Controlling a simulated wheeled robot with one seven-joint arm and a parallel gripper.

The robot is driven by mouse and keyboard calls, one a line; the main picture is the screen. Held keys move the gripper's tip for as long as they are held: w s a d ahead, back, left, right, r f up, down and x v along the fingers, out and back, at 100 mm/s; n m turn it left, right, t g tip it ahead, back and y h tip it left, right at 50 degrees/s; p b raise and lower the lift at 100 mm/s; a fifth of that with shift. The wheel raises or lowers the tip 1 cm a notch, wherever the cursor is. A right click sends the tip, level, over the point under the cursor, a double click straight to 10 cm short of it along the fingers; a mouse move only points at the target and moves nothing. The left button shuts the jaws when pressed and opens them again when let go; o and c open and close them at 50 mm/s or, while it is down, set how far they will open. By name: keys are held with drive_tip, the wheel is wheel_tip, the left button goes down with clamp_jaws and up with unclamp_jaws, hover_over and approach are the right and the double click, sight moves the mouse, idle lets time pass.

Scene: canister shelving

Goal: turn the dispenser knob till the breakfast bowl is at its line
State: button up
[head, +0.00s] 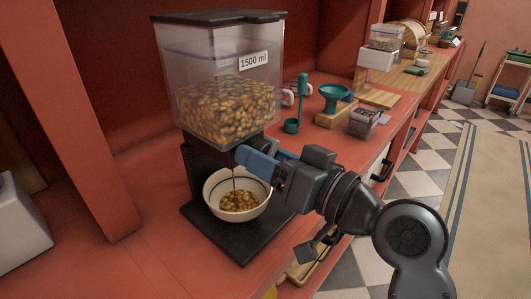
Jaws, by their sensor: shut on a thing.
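The dispenser (215,65) is a clear hopper with a black lid and a 1500 ml label, partly filled with brown-gold cereal. It stands on a black base (262,226) on the red shelf. The breakfast bowl (216,206), cream with a dark line inside near the rim, sits on the base under the outlet. Cereal (239,201) lies in its bottom, below the line where I can see it. A thin dark streak shows above the cereal. My gripper (246,157) is at the dispenser's front, shut on the knob, which its blue fingers hide.
A teal scoop (292,125), a teal funnel (335,93) on a wooden block and a small clear container (364,122) stand right of the dispenser. A white object (18,228) is at the far left. The red shelf (135,262) is bare at the front left.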

idle(0.3)
drive_tip(key=o, duration=1)
drive_tip(key=shift+b+v, duration=0.8)
drive_tip(key=shift+v, duration=3.1)
